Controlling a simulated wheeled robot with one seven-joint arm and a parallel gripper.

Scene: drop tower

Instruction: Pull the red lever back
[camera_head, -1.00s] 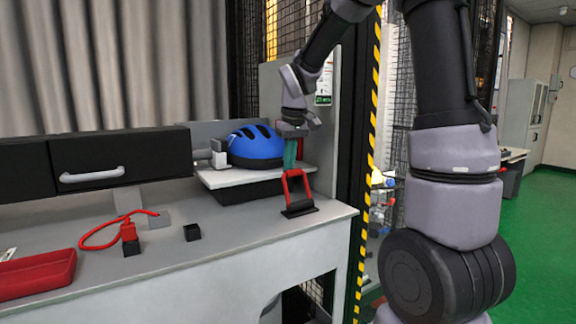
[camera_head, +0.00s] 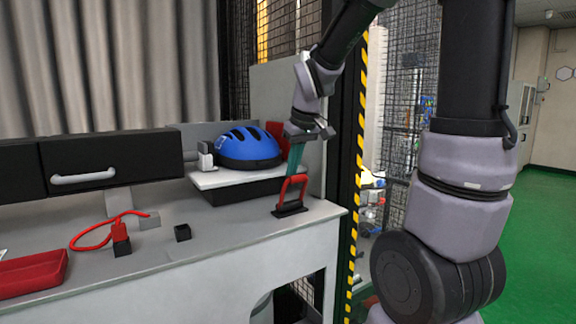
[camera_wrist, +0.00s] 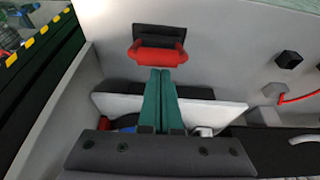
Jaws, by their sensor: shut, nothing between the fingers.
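The red lever (camera_head: 283,193) is a U-shaped handle on a black base plate at the right end of the grey workbench. It leans to the right in the head view. In the wrist view the red lever (camera_wrist: 158,55) lies just beyond the fingertips, with its black base behind it. My gripper (camera_head: 293,175) points down at the lever's top bar, its teal fingers together and empty. In the wrist view my gripper (camera_wrist: 161,72) has its tips at the bar's near edge. They look close or touching; contact is hard to tell.
A blue helmet (camera_head: 247,146) rests on a white platform (camera_head: 215,180) left of the lever. A black block (camera_head: 182,232), a red cable (camera_head: 95,239) and a red tray (camera_head: 30,275) lie farther left. A striped yellow-black post (camera_head: 355,190) and mesh stand at the right.

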